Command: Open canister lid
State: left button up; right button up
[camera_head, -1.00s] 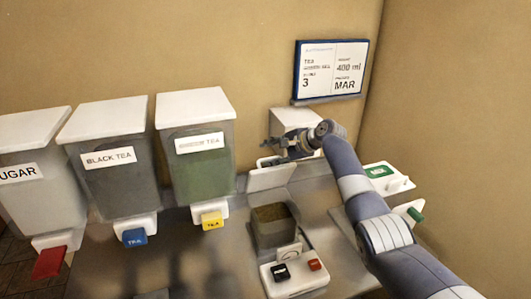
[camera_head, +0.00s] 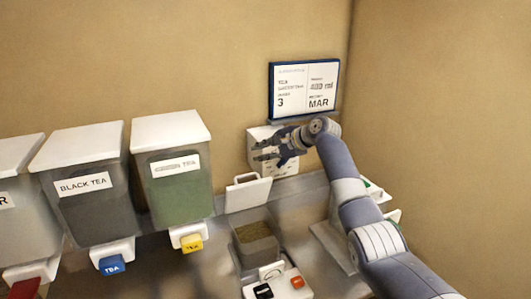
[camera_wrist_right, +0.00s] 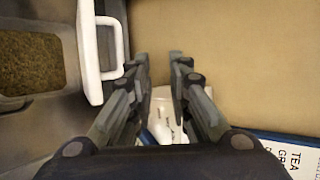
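The canister (camera_head: 257,246) is a small grey square container with brown-green contents, on a white base with a black and a red button. Its white lid (camera_head: 248,195) stands raised at the back edge, handle upward, leaving the top open. The wrist view shows the lid (camera_wrist_right: 92,60) at left with its handle loop (camera_wrist_right: 116,38), and the contents (camera_wrist_right: 28,55) beyond. My right gripper (camera_head: 258,150) is above and behind the lid, apart from it. In the wrist view its two fingers (camera_wrist_right: 159,58) are spread with nothing between them. My left gripper is not in view.
Sugar, black tea and green tea (camera_head: 175,180) dispensers stand at left, with coloured levers below. A white box (camera_head: 282,165) is behind my right gripper. A sign (camera_head: 303,88) hangs above. Green-marked white items are partly hidden behind my right arm.

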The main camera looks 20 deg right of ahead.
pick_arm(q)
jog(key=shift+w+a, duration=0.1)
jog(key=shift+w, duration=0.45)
pick_arm(e)
jog(key=v, duration=1.2)
jog(key=shift+s+r, duration=0.1)
